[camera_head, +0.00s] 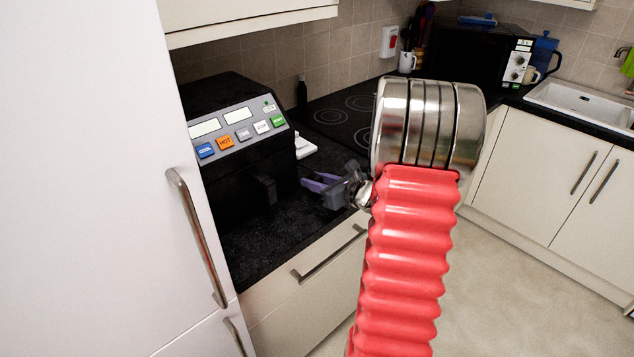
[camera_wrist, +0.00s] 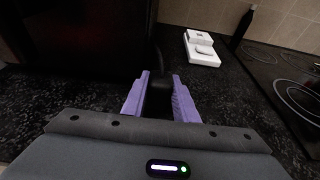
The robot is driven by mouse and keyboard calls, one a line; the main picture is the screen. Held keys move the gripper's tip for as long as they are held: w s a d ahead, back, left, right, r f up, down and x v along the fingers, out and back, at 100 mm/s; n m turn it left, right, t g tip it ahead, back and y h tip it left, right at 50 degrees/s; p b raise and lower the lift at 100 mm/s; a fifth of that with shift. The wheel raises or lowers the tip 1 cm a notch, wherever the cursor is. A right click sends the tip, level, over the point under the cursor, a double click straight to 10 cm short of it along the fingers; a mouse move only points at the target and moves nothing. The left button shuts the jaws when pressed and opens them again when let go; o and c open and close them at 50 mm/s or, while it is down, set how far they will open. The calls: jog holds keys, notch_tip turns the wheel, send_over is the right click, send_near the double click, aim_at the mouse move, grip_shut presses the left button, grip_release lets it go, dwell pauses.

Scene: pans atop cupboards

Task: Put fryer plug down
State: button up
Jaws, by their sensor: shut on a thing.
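My gripper (camera_head: 318,183) is low over the dark worktop, just right of the black fryer (camera_head: 236,138) with its coloured buttons. In the wrist view its purple fingers (camera_wrist: 160,78) are shut on a black plug (camera_wrist: 158,98), which sits between them. A dark cable seems to run up from the plug beside the fryer. The plug is dark against the dark worktop, so I cannot tell whether it touches the surface. In the head view the plug cannot be made out. A white socket block (camera_wrist: 201,48) lies on the worktop beyond the fingers and also shows in the head view (camera_head: 303,148).
The black hob (camera_head: 345,118) lies behind and right of the gripper. A dark bottle (camera_head: 302,90) stands near the tiled wall. A tall white cupboard (camera_head: 90,180) is close on the left. Speckled worktop (camera_wrist: 235,100) is bare right of the fingers.

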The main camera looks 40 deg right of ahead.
jog(key=shift+f, duration=0.35)
jog(key=o, duration=1.1)
jog(key=shift+c, duration=0.2)
jog(key=shift+s+r, duration=0.2)
jog(key=shift+s, duration=0.3)
jog(key=v, duration=1.1)
